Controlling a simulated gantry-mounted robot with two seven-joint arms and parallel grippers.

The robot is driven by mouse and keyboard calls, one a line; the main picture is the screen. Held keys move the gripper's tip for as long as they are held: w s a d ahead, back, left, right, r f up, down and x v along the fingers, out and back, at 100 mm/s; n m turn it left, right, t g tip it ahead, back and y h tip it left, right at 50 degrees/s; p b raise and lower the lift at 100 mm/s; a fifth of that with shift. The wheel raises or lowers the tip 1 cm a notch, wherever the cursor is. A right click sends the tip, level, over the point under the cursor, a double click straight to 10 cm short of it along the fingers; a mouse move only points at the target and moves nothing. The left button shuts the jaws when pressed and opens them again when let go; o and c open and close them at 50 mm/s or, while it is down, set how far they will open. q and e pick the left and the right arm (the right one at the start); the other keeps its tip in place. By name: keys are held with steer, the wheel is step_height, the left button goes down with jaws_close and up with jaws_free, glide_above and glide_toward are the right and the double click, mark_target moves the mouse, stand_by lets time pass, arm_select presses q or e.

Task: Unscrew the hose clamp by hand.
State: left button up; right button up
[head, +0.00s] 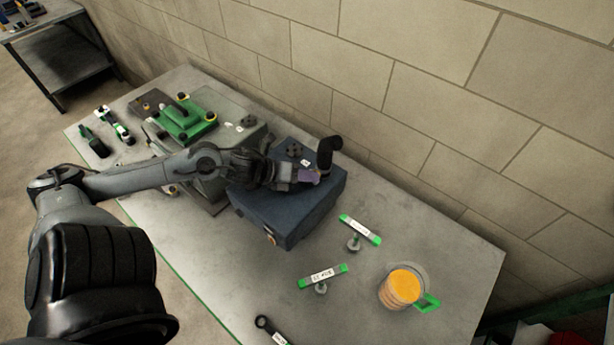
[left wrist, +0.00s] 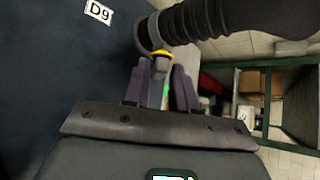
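The black hose (head: 328,150) rises from the back right of the dark blue block (head: 285,205). In the left wrist view the ribbed hose (left wrist: 215,20) crosses the top, with the grey band of the hose clamp (left wrist: 150,32) around its end. A clamp screw (left wrist: 161,66) with a yellow ring sits below the band. My left gripper (head: 318,176) is beside the hose. In the left wrist view its purple fingers (left wrist: 160,78) are apart, on either side of the screw. I cannot tell whether they press on it. My right gripper is not in view.
A grey casing with a green cover (head: 185,118) stands at the left of the table (head: 440,235). Labelled green-ended strips (head: 322,277), an orange cylinder (head: 402,288) and a wrench (head: 263,323) lie toward the right and front. A block wall runs behind.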

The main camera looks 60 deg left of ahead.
arm_select(q)
steer(key=shift+w+f, duration=0.15)
jaws_close()
steer(key=shift+a+n+t+h, duration=0.15)
steer(key=shift+n+t+h, duration=0.35)
steer(key=shift+h, duration=0.1)
steer(key=shift+f+n+t+h, duration=0.2)
steer(key=shift+n+t+h, duration=0.3)
steer(key=shift+n+h, duration=0.15)
jaws_free()
steer(key=shift+s, duration=0.2)
